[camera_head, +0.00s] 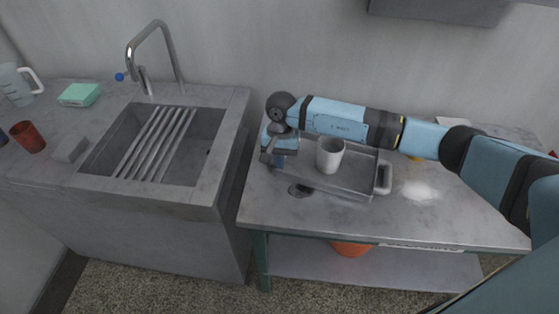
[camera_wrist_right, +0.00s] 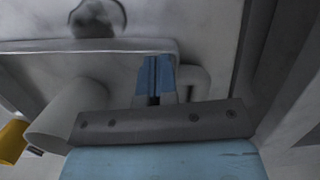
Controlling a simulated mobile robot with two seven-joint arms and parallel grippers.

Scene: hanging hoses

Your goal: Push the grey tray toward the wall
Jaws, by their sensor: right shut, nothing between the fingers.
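The grey tray (camera_head: 345,182) lies on the workbench near the wall, with a pale handle (camera_head: 383,178) at its right end. A white cup (camera_head: 330,155) stands upright in it. My right arm reaches across above the tray's far side and hides part of it. My right gripper (camera_head: 278,162) points down at the tray's left end, shut and empty. In the right wrist view the blue fingers (camera_wrist_right: 153,80) are close to the tray's rim (camera_wrist_right: 90,46); I cannot tell whether they touch. The cup (camera_wrist_right: 65,115) also shows there. My left gripper is out of view.
A dark round patch (camera_head: 300,190) and a white patch (camera_head: 418,191) are on the workbench (camera_head: 450,225) near the tray. A yellow thing (camera_head: 415,158) is behind my arm. The sink (camera_head: 155,145) is to the left. An orange container (camera_head: 350,248) is below the bench top.

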